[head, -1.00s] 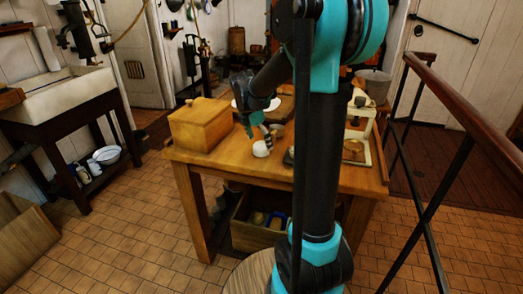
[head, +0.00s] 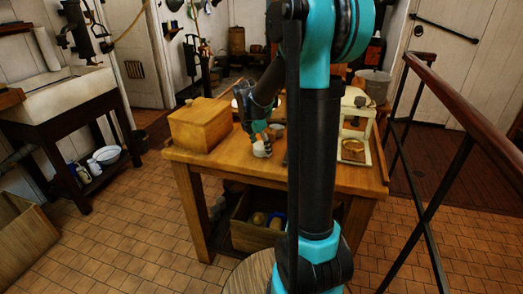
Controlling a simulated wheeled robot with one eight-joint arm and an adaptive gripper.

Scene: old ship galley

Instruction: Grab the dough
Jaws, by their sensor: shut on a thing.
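The dough is a small white lump (head: 259,150) near the front edge of the wooden table (head: 225,165). My gripper (head: 262,144) points down at it from above, with its fingers around the lump. The gripper is shut on the dough, and the fingers hide part of it. Whether the dough touches the tabletop is too small to tell.
A wooden box (head: 201,125) stands on the table to the left of my gripper. A white scale-like stand (head: 356,140) is at the right, partly behind my arm. A small grey cup (head: 278,130) stands close behind the gripper. A railing (head: 450,95) runs along the right.

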